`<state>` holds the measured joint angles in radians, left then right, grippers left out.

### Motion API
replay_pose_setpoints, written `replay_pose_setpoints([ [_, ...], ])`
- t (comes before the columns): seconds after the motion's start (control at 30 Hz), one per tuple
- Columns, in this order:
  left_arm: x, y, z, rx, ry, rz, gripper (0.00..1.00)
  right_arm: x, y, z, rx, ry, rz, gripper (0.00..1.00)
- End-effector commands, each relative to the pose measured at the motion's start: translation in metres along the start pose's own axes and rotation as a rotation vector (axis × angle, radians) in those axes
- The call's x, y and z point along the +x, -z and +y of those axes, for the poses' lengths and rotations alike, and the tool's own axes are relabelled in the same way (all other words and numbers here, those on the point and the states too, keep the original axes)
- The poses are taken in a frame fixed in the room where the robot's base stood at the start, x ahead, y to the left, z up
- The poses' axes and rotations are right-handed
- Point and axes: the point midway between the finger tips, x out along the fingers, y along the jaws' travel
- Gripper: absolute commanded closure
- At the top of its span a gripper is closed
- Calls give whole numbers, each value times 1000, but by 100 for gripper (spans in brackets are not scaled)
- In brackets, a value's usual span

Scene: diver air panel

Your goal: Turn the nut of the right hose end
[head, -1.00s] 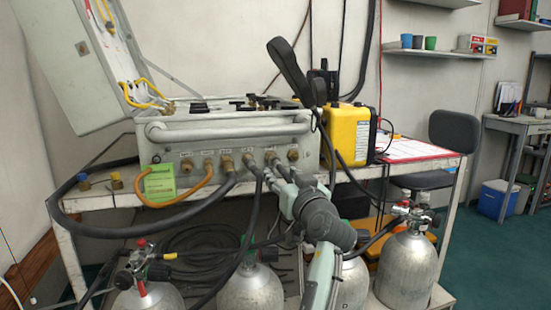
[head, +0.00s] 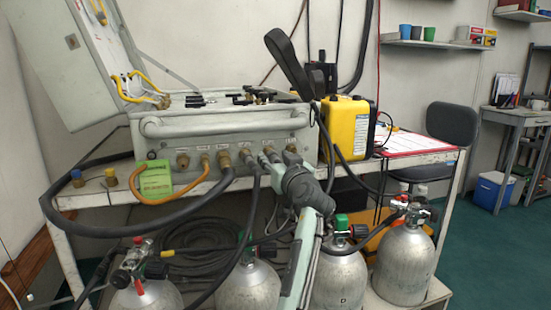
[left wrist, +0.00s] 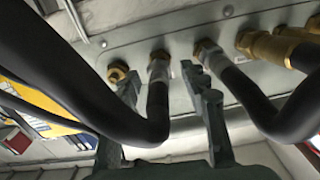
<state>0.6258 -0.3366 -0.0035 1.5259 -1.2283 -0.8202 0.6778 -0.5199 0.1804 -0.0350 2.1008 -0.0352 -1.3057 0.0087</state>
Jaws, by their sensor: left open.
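The grey air panel (head: 225,146) stands on the bench with a row of brass ports along its front. The right hose end, with its nut (left wrist: 158,62), sits on the panel in the left wrist view, its black hose bending away towards the camera. My left gripper (head: 271,160) is at the panel's right-hand ports. In the left wrist view its open fingers (left wrist: 163,88) lie on either side of the right hose end. I cannot tell whether they touch the nut. In the head view the gripper largely hides this hose end. My right gripper is in neither view.
A neighbouring hose end (left wrist: 207,50) is close beside one finger. A bare brass port (left wrist: 118,73) is beyond the other. A yellow case (head: 347,128) stands right of the panel. Gas cylinders (head: 405,265) stand below, and a thick black hose (head: 130,230) loops in front.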

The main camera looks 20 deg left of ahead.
Motion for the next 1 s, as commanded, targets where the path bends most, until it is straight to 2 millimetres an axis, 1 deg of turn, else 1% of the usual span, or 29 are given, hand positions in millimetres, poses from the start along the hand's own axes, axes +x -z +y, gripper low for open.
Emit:
replay_pose_setpoints([
  [0.1, 0, 0, 0, 0, 0, 0, 56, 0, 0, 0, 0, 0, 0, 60],
  [0.13, 0, 0, 0, 0, 0, 0, 58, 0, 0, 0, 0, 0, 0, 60],
  [0.47, 0, 0, 0, 0, 0, 0, 99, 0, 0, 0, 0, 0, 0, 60],
  [1.0, -1, 0, 1, 45, 2, 1, 100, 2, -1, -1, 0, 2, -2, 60],
])
